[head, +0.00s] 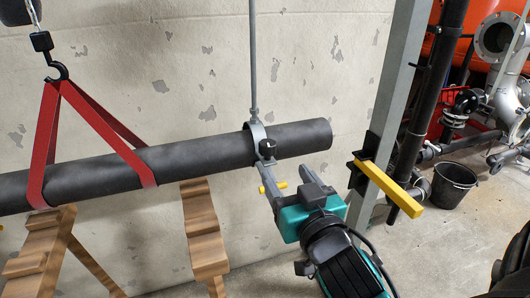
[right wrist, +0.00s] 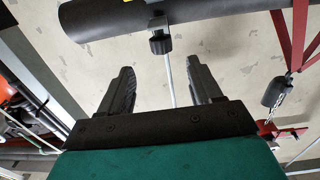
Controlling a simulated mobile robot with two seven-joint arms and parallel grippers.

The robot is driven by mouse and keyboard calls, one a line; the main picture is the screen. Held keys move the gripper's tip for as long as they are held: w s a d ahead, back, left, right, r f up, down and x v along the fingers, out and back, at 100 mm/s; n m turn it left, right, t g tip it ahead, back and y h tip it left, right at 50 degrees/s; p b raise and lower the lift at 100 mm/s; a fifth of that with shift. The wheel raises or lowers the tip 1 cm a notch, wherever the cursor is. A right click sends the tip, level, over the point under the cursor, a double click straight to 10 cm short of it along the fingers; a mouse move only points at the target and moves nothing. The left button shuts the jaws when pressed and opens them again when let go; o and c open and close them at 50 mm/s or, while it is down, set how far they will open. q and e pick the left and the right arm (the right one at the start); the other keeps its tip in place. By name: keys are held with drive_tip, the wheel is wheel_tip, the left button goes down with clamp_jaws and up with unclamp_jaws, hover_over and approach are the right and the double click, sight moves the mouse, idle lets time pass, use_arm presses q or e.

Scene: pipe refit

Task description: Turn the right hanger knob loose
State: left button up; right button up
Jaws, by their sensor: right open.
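The right hanger is a grey clamp ring (head: 256,134) around the dark pipe (head: 205,153), hung from a thin vertical rod (head: 253,60). Its black knob (head: 267,149) sits on the front of the clamp; the knob also shows in the right wrist view (right wrist: 160,44). My right gripper (head: 284,172) is open and empty, just below and right of the knob. In the right wrist view, the knob is beyond the gap between the open fingers (right wrist: 161,74), apart from both. My left gripper is not in view.
A red sling (head: 46,145) on a black hook (head: 56,72) holds the pipe at left. Wooden trestles (head: 203,235) stand below. A grey post (head: 398,80) with a yellow bar (head: 390,186) stands at right. A small yellow rod (head: 272,187) shows near my fingers. A black bucket (head: 454,184) stands beyond.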

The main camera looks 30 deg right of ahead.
sight(272, 153)
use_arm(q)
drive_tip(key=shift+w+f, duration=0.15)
use_arm(e)
drive_tip(key=x, duration=1.1)
drive_tip(key=shift+w, duration=0.1)
drive_tip(key=shift+c, duration=0.5)
drive_tip(key=c, duration=0.8)
drive_tip(key=shift+r+n+y+p, duration=0.1)
drive_tip(key=shift+n+y+p, duration=0.25)
drive_tip(key=shift+p, duration=0.35)
drive_tip(key=shift+c, duration=0.2)
drive_tip(key=shift+n+y+p, duration=0.45)
drive_tip(key=shift+y+p, duration=0.05)
drive_tip(key=shift+y, duration=0.35)
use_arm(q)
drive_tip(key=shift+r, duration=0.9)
use_arm(e)
drive_tip(key=shift+a, duration=0.1)
drive_tip(key=o, duration=0.9)
drive_tip(key=shift+o, duration=0.2)
